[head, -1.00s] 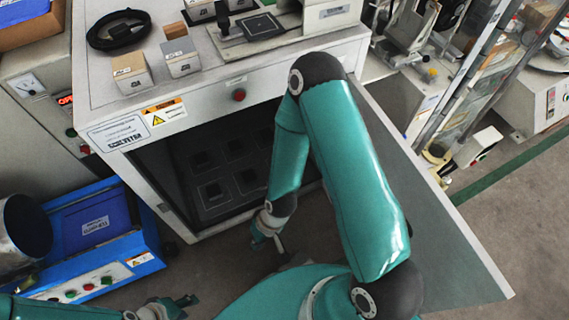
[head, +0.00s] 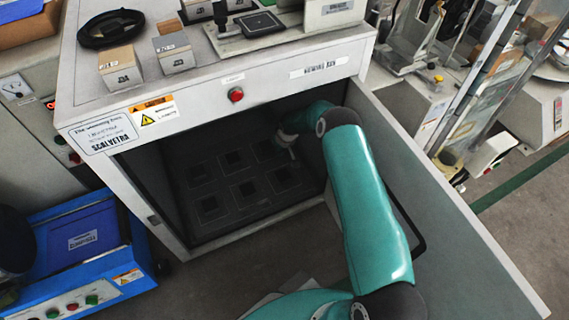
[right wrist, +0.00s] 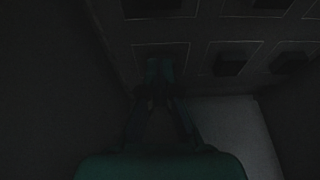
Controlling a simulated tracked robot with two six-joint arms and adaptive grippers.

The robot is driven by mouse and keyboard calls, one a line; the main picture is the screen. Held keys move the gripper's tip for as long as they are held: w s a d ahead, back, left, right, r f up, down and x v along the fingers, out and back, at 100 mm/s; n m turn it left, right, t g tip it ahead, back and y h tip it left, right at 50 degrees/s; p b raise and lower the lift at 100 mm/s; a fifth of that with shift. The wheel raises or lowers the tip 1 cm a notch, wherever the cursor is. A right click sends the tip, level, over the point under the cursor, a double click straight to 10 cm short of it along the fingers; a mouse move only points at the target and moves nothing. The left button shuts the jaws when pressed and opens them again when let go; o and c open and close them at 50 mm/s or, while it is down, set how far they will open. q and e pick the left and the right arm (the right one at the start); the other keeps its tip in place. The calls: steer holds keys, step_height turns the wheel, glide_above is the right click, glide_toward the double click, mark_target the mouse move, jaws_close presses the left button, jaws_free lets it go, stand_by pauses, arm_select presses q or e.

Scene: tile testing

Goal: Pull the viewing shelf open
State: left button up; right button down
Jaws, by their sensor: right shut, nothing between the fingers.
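The viewing shelf (head: 226,176) is a dark panel inside the white cabinet (head: 200,98), marked with outlined squares that hold small dark blocks. It also shows in the right wrist view (right wrist: 204,40), very dim. My right arm reaches through the open front, and my right gripper (head: 291,152) is inside the cabinet near the shelf's right back part. In the right wrist view its fingers (right wrist: 160,72) are together and empty, in front of one outlined square. Whether they touch the shelf is too dark to tell. My left gripper is out of the head view.
The cabinet door (head: 450,225) stands open on the right, close to my right arm. A red button (head: 236,95) sits above the opening. Sample blocks (head: 120,67) and a black cable coil (head: 112,28) lie on top. A blue unit (head: 80,250) stands at the left.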

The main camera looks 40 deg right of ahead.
steer(key=b+x, duration=0.2)
steer(key=x, duration=0.1)
steer(key=d+b+x, duration=0.1)
steer(key=b+x, duration=0.2)
steer(key=x, duration=0.1)
steer(key=d+b+x, duration=0.1)
steer(key=b+x, duration=0.1)
steer(key=x, duration=0.1)
steer(key=shift+w+f, duration=0.2)
steer(key=shift+s+r+p, duration=0.3)
steer(key=shift+r, duration=0.15)
steer(key=shift+s+a+r+p, duration=0.15)
steer(key=shift+s+p, duration=0.25)
steer(key=shift+s, duration=0.4)
steer(key=shift+s+a, duration=0.25)
steer(key=shift+s, duration=0.65)
